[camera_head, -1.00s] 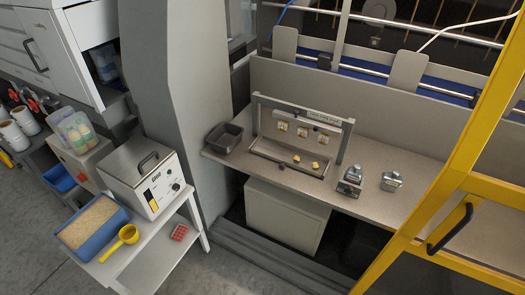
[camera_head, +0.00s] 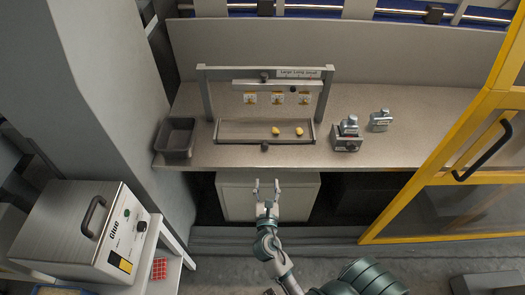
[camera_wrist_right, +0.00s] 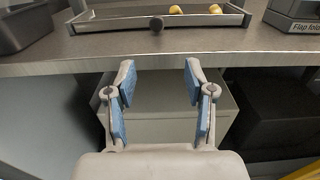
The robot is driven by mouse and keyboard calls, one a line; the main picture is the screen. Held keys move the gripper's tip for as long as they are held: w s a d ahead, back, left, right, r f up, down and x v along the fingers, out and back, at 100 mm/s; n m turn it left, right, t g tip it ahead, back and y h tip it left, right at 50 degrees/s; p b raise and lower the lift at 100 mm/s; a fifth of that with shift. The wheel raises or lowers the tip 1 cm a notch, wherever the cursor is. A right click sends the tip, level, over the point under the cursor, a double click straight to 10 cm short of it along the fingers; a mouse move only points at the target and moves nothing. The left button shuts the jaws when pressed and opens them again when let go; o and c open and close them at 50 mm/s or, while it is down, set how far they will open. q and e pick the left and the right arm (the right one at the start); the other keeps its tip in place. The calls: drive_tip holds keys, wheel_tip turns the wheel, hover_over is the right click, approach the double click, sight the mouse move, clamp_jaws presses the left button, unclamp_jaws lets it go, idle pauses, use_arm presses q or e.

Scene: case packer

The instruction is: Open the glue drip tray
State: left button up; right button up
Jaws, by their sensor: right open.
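The glue drip tray (camera_head: 240,131) is a shallow grey tray on the table, under a metal frame (camera_head: 328,95). Two yellow glue blobs (camera_head: 276,131) lie in it. A dark round knob (camera_head: 264,147) sits at the middle of its front edge. The right wrist view shows the tray front (camera_wrist_right: 110,24) and the knob (camera_wrist_right: 156,24) beyond my gripper. My right gripper (camera_head: 266,184) is open and empty, in front of the table edge and short of the knob. In the right wrist view its two blue-padded fingers (camera_wrist_right: 160,75) are spread apart. My left gripper is not in view.
A dark bin (camera_head: 176,138) stands left of the tray. Metal devices (camera_head: 346,134) stand to its right. A white cabinet (camera_head: 235,200) is below the table. A grey glue machine (camera_head: 65,225) is at lower left; a yellow guard frame (camera_head: 455,140) is at right.

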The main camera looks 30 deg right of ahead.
approach(265, 148)
drive_tip(key=w, duration=0.2)
drive_tip(key=w+d, duration=0.1)
drive_tip(key=w, duration=0.1)
drive_tip(key=shift+w+d+r, duration=0.2)
drive_tip(key=shift+w+r, duration=0.05)
drive_tip(key=shift+w, duration=0.1)
drive_tip(key=w+d, duration=0.2)
drive_tip(key=d, duration=0.1)
drive_tip(key=w+d, duration=0.1)
drive_tip(key=shift+w+d+f, duration=0.1)
drive_tip(key=shift+d+f, duration=0.05)
drive_tip(key=shift+f, duration=0.15)
drive_tip(key=shift+r, duration=0.2)
drive_tip(key=shift+a+r, duration=0.1)
drive_tip(key=shift+a, duration=0.15)
drive_tip(key=shift+w+a, duration=0.1)
drive_tip(key=shift+a, duration=0.1)
drive_tip(key=shift+c, duration=0.8)
drive_tip(key=shift+w+a, duration=0.1)
drive_tip(key=c, duration=0.8)
clamp_jaws()
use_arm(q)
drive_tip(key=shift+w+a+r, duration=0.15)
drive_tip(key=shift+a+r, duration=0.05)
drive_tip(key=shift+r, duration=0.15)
use_arm(e)
drive_tip(key=shift+d+f, duration=0.2)
drive_tip(key=shift+f, duration=0.05)
